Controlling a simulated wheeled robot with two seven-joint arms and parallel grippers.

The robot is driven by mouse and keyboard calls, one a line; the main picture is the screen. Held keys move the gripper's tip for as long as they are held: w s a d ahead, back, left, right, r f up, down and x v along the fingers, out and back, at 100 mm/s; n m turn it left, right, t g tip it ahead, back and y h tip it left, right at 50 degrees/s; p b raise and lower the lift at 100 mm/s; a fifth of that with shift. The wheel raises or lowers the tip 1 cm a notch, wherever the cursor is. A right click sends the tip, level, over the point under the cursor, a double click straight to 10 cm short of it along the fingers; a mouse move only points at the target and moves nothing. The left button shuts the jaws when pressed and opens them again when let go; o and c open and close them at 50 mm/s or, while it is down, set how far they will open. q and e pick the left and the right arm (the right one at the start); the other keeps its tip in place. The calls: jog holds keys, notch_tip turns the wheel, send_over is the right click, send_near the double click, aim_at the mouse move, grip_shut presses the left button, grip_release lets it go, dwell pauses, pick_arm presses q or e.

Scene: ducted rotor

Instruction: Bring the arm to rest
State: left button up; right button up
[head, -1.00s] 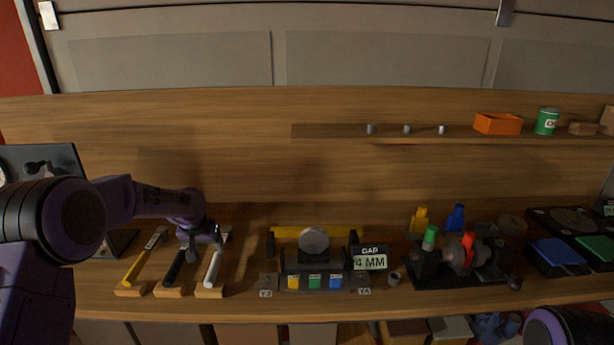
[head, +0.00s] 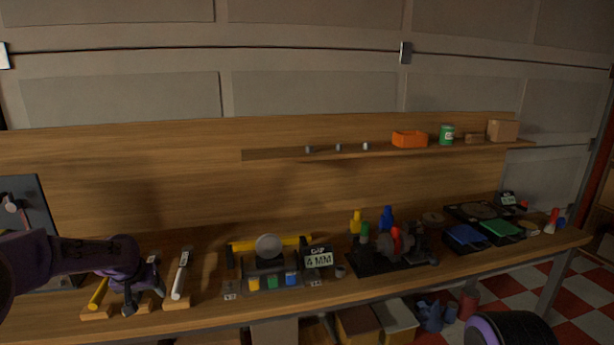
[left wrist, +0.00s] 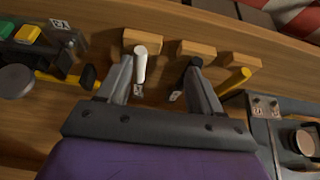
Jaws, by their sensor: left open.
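My left gripper (head: 144,298) is over the tool rack at the left of the bench. A yellow-handled tool (head: 98,293) lies to the left. I cannot tell whether the fingers touch the handles. My right gripper is out of view.
Right of the tools stand a yellow-barred fixture (head: 268,246) with coloured buttons, a "GAP 4 MM" sign (head: 318,258) and a black-based rotor device (head: 392,250). Blue (head: 466,235) and green (head: 502,229) pads lie farther right. A narrow shelf (head: 270,154) runs above.

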pick_arm(q)
jog(key=s+d+f+n+t, duration=0.2)
jog(key=d+f, duration=0.1)
jog(key=f, duration=0.2)
jog(key=s+d+f+n+t, duration=0.1)
jog(key=d+f+t, duration=0.15)
jog(key=f, duration=0.35)
jog(key=s+d+f+n+g+y, duration=0.2)
jog(key=s+d+f, duration=0.1)
jog(key=s+f, duration=0.7)
jog(key=s+d+f+g+b, duration=0.1)
jog(key=s+f, duration=0.3)
jog(key=s, duration=1.1)
jog(key=s+d+f+m+g+b, duration=0.1)
jog(key=s+f+g, duration=0.2)
jog(key=s, duration=1.1)
jog(key=shift+s+d+f, duration=0.2)
jog(key=shift+s+f, duration=0.15)
jog(key=shift+s, duration=0.05)
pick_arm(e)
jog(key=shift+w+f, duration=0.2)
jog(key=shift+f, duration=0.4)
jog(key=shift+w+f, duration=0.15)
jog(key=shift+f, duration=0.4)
